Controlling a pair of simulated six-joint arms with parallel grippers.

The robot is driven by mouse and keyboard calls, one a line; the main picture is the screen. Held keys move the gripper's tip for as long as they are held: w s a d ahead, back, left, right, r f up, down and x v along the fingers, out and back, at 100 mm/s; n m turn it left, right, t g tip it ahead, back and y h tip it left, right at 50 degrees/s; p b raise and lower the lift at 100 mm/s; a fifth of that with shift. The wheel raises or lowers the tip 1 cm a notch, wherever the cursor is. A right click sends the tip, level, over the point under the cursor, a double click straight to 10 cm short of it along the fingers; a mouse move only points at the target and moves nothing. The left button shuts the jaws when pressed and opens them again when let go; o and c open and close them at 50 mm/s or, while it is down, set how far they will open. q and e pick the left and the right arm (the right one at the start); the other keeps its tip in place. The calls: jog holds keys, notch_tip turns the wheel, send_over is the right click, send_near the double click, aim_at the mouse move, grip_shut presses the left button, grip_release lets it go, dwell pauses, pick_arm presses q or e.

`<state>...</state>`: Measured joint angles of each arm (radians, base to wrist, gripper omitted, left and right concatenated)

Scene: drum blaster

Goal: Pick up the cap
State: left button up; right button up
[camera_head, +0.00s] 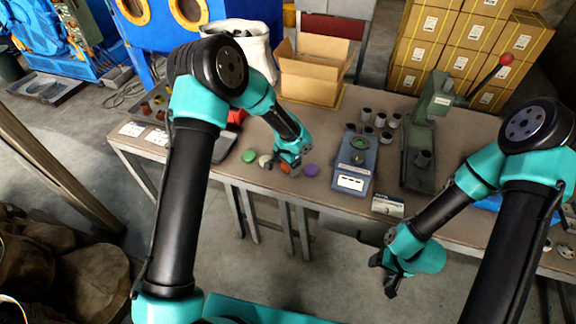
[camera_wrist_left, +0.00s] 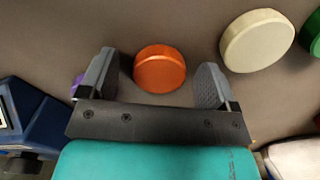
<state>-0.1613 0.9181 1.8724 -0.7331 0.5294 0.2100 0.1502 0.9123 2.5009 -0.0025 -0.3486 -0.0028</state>
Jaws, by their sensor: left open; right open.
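In the left wrist view, an orange round cap (camera_wrist_left: 160,69) lies on the table between the fingers of my left gripper (camera_wrist_left: 158,82). The fingers are open, with a gap on each side of the cap. A cream cap (camera_wrist_left: 257,41) and a green cap (camera_wrist_left: 316,34) lie to its right, and a purple cap (camera_wrist_left: 77,84) is partly hidden behind the left finger. In the head view, my left gripper (camera_head: 289,166) is low over the table's front edge, near the purple cap (camera_head: 311,170) and green cap (camera_head: 249,156). My right gripper (camera_head: 385,275) is open and empty, in front of the table.
A blue-grey scale-like device (camera_head: 354,165) stands right of the caps, with several small dark cylinders (camera_head: 367,131) behind it. A green lever press (camera_head: 430,130) stands further right. An open cardboard box (camera_head: 312,70) is at the back. A small labelled box (camera_head: 388,205) sits at the front edge.

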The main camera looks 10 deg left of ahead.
dwell(0.4)
pick_arm(q)
jog(key=c, duration=1)
jog(key=shift+r, duration=0.15)
jog(key=shift+r, duration=1.4)
jog(key=shift+s+r, duration=0.1)
jog(key=shift+r, duration=0.25)
jog(key=s+d, duration=0.1)
jog(key=s, duration=0.4)
jog(key=s+d+r, duration=0.1)
jog(key=s, duration=0.4)
jog(key=s+d, duration=0.1)
jog(key=s, duration=0.4)
jog(key=shift+s+d+r, duration=0.15)
jog(key=shift+s+d, duration=0.05)
jog(key=shift+d, duration=0.1)
jog(key=shift+w, duration=0.1)
